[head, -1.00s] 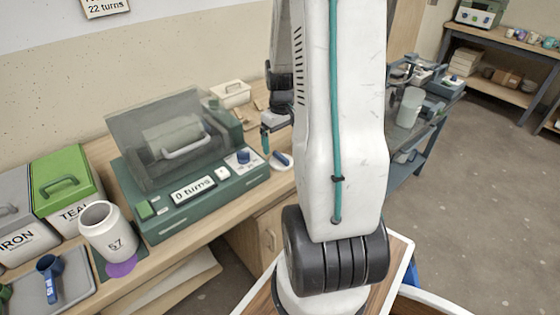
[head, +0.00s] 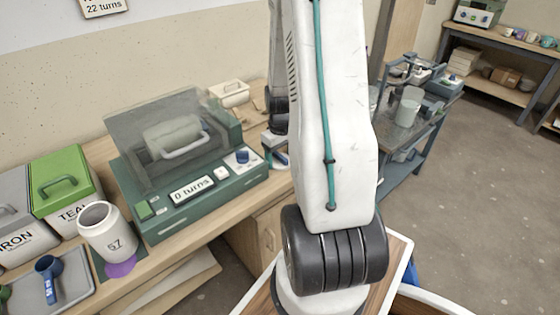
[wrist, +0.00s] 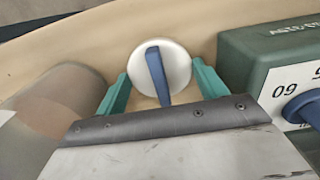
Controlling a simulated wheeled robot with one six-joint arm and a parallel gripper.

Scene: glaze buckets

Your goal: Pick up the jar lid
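The jar lid (wrist: 178,62) is a round white disc with an upright blue bar handle. It lies on the wooden worktop. In the wrist view my gripper (wrist: 160,70) has its two teal fingers spread, one on each side of the lid, with the blue handle between them. The fingers are apart from the handle; whether they touch the disc's rim I cannot tell. In the head view my arm hides most of the lid and the fingers. An open white jar marked 57 (head: 108,237) stands at the left on the bench.
The green machine (head: 190,205) with a clear hood and a "0 turns" display stands left of my gripper. Its blue knob (wrist: 301,106) is close by in the wrist view. A cream container (head: 229,93) stands behind. A brownish rounded object (wrist: 45,115) is at the wrist view's left.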

